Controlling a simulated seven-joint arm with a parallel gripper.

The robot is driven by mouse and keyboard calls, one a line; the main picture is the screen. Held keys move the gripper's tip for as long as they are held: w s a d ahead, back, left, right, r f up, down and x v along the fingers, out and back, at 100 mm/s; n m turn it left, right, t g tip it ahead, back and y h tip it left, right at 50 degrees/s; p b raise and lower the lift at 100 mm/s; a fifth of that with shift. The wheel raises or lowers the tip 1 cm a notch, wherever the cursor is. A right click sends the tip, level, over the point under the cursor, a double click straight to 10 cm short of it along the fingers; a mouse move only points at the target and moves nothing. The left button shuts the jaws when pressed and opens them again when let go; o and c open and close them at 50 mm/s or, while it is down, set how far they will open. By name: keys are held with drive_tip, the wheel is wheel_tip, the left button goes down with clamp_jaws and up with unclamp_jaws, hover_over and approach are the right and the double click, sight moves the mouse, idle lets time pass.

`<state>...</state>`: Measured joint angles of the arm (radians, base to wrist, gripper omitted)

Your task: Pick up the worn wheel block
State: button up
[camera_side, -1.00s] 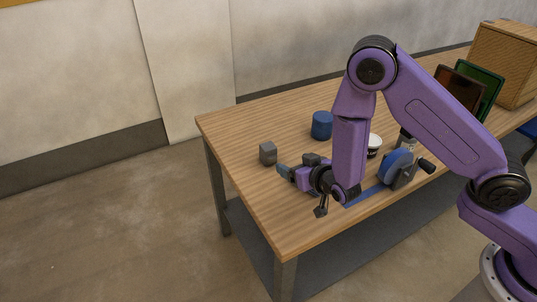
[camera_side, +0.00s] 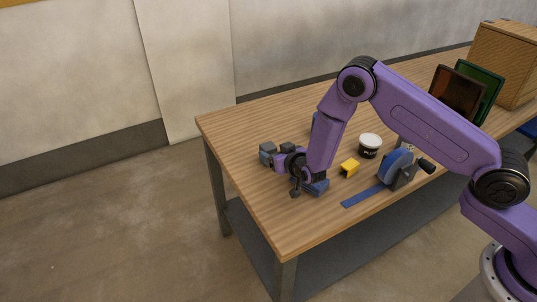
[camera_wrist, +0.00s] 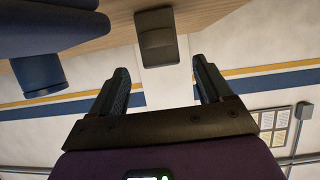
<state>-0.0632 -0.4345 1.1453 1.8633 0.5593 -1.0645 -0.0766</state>
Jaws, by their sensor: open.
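A small dark grey block, which I take for the worn wheel block, stands on the table near its left end. In the wrist view this grey block (camera_wrist: 157,37) lies straight ahead, centred between the two fingers and about level with or just beyond their tips. My gripper (camera_wrist: 160,68) is open with nothing held. In the side view my gripper (camera_side: 269,153) lies low and level over the table, its fingers at the block's place. They largely hide the block there, and I cannot tell whether they touch it.
A blue cylinder (camera_side: 314,121) is mostly hidden behind my arm. The table's front left is clear.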

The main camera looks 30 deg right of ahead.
sight(269, 147)
drive_tip(key=shift+r+x, duration=0.15)
drive_tip(key=shift+x, duration=1.2)
drive_tip(key=shift+r+x, duration=0.1)
drive_tip(key=shift+x, duration=1.25)
drive_tip(key=shift+w, duration=0.1)
drive_tip(key=c, duration=1.1)
